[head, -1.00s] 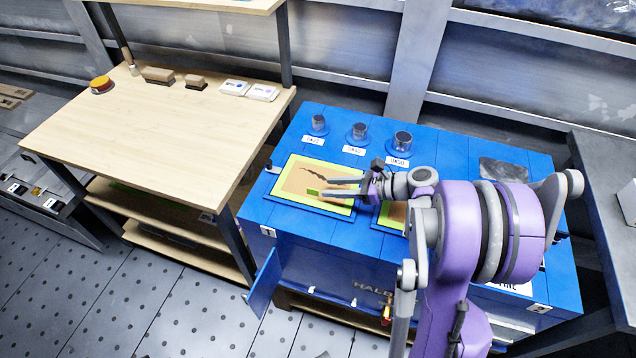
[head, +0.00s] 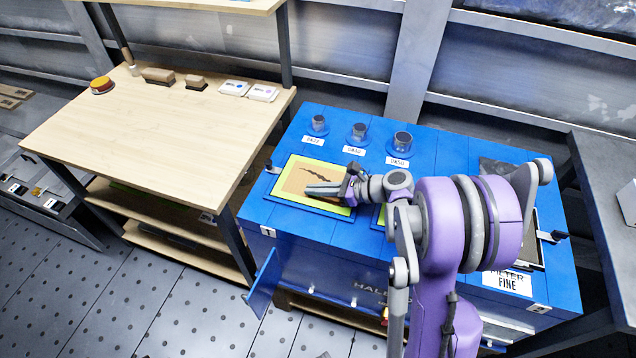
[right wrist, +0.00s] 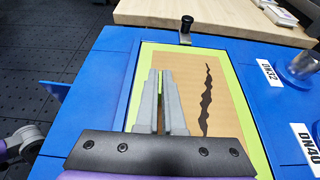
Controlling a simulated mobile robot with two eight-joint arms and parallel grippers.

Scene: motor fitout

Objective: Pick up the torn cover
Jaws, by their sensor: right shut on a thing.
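The torn cover (head: 300,178) is a tan panel with a dark jagged tear, lying flat inside a lime-green border on the blue cabinet top. The right wrist view shows the cover (right wrist: 222,100) and its tear close up, to the right of my fingers. My right gripper (head: 312,188) is over the cover's near right part, its fingers together. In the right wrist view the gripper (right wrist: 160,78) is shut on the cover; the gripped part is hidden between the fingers. The left gripper is not in view.
Round dark fittings on blue bases (head: 358,133) stand behind the cover, with labels (head: 354,151). A small black-topped latch (head: 271,167) is at the cover's left. A wooden workbench (head: 150,120) stands left. An open blue door (head: 264,281) hangs below the cabinet's front.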

